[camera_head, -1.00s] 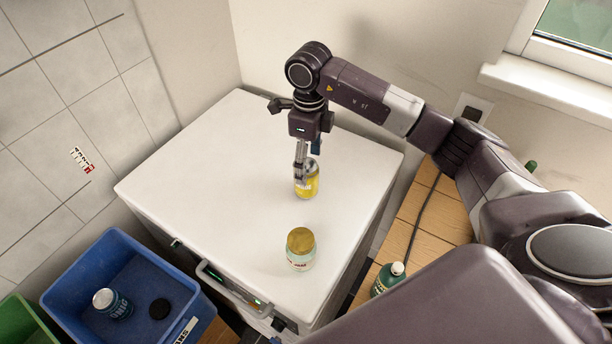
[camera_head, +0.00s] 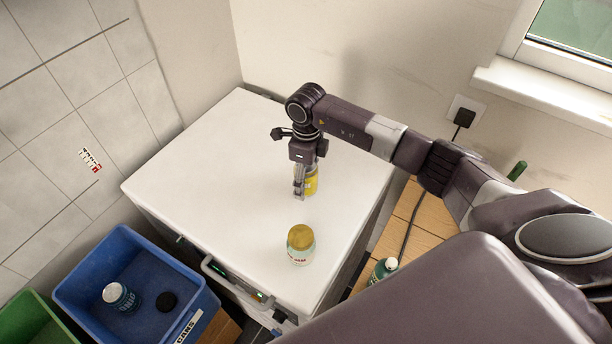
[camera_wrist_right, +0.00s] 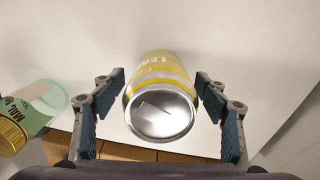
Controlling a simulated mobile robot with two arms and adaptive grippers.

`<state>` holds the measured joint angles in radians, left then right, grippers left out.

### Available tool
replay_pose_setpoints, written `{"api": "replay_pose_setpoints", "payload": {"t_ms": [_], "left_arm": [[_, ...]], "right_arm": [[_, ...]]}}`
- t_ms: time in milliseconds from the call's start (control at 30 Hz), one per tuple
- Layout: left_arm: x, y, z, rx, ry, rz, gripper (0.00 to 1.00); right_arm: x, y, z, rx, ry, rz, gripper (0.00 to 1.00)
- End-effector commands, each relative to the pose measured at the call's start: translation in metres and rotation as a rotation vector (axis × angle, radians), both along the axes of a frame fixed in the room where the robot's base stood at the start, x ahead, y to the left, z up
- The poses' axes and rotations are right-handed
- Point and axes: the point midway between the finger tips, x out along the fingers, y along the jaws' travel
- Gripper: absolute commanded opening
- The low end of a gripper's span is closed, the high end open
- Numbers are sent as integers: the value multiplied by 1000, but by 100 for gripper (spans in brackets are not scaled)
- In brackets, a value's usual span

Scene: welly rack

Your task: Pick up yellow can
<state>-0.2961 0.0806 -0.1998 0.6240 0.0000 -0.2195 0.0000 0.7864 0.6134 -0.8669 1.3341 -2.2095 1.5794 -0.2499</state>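The yellow can (camera_head: 311,183) stands on the white top of the appliance (camera_head: 215,160), partly hidden behind my right gripper (camera_head: 300,192) in the head view. In the right wrist view the can (camera_wrist_right: 163,70) shows its silver lid between the two blue-padded fingers of my right gripper (camera_wrist_right: 162,118). The fingers are open, with a gap on each side of the can. My left gripper is not in view.
A jar with a gold lid (camera_head: 300,244) stands nearer on the same top. A blue crate (camera_head: 75,290) at lower left holds a can (camera_head: 117,296) and a black disc (camera_head: 166,302). A green bottle (camera_head: 382,270) stands on the wooden surface at right.

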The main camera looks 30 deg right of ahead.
Motion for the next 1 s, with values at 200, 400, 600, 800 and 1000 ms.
{"api": "replay_pose_setpoints", "payload": {"t_ms": [200, 400, 600, 800, 1000], "left_arm": [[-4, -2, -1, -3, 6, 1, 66], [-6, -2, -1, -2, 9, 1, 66], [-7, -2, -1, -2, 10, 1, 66], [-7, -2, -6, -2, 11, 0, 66], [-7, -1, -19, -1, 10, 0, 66]], "right_arm": [[0, 0, 0, 0, 0, 0, 43], [0, 0, 1, -1, -1, 0, 30], [0, 0, 2, 0, -1, -1, 30], [1, -1, 13, 0, -3, -1, 30], [2, -1, 48, 0, -8, 1, 30]]}}
